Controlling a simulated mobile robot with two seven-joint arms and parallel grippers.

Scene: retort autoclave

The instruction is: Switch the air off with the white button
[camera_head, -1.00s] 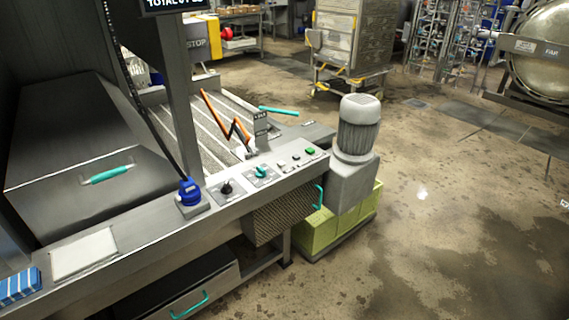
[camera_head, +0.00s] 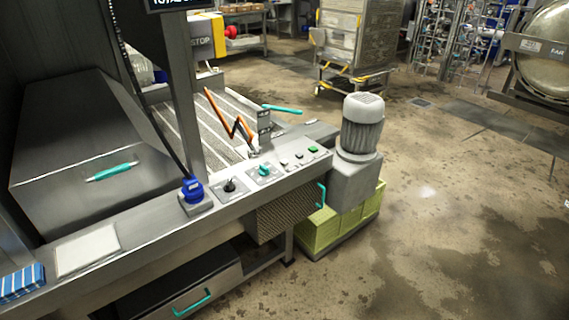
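The control panel (camera_head: 275,178) runs along the front edge of the steel machine, near the middle of the view. It carries a black knob (camera_head: 230,187), a teal knob (camera_head: 263,170), two small pale buttons, one nearer (camera_head: 284,163) and one farther (camera_head: 299,156), and a green button (camera_head: 313,149) at the far end. Neither of my grippers is in view.
A blue plug-like fitting (camera_head: 193,190) stands left of the knobs. A grey motor (camera_head: 362,125) rises beyond the panel's right end, above green crates (camera_head: 325,230). A teal handle (camera_head: 321,195) sticks out below the panel. The floor (camera_head: 450,220) at right is open.

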